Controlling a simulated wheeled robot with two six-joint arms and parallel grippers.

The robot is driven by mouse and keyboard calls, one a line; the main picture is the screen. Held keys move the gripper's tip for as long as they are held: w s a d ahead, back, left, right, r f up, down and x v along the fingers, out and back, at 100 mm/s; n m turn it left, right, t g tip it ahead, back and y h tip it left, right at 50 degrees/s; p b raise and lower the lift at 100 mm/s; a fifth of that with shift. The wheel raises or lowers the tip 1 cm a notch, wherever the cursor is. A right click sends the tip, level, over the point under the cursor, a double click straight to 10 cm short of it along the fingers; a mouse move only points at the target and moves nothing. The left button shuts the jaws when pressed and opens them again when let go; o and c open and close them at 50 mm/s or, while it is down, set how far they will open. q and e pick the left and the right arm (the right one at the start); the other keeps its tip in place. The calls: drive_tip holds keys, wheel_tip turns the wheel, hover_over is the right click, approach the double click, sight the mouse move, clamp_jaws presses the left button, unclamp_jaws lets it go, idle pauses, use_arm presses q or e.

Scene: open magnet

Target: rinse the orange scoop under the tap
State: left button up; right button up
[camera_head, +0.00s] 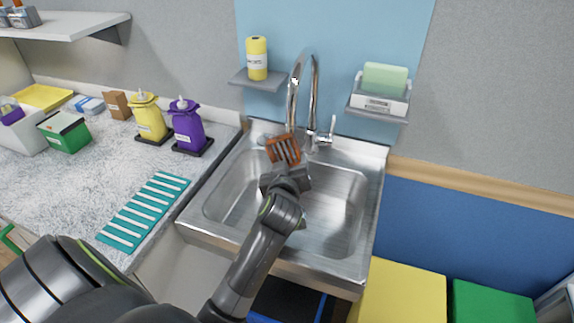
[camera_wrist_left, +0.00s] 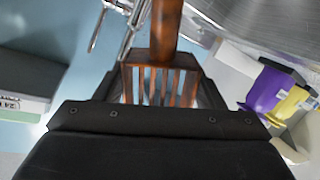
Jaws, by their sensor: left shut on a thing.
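My left gripper (camera_head: 286,172) is over the sink and shut on the orange-brown slotted scoop (camera_head: 284,149). In the left wrist view the scoop's slotted part (camera_wrist_left: 160,84) is between the fingers, and its handle (camera_wrist_left: 165,28) extends away toward the top edge. The chrome tap (camera_head: 313,78) arches up behind the scoop, and its lever (camera_head: 331,130) stands to the right. In the head view the scoop is just in front of the tap's lower part; I cannot tell whether they touch. I see no clear water stream. The steel sink (camera_head: 348,242) lies below. My right gripper is not in view.
A yellow bottle (camera_head: 257,60) and a green block (camera_head: 385,78) sit on small wall shelves. Yellow (camera_head: 148,117) and purple (camera_head: 186,125) dispensers and a teal rack (camera_head: 145,210) are on the left counter. Yellow (camera_head: 402,290) and green (camera_head: 490,303) boxes are at lower right.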

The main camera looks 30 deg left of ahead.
use_arm(q)
drive_tip(key=shift+s+r, duration=0.1)
drive_tip(key=shift+d, duration=0.2)
drive_tip(key=shift+w+d, duration=0.3)
drive_tip(key=shift+d, duration=0.1)
drive_tip(key=shift+a, duration=0.15)
drive_tip(key=shift+s+a, duration=0.25)
drive_tip(key=shift+a, duration=0.2)
drive_tip(key=shift+d, duration=0.2)
drive_tip(key=shift+w+d, duration=0.25)
drive_tip(key=shift+d, duration=0.15)
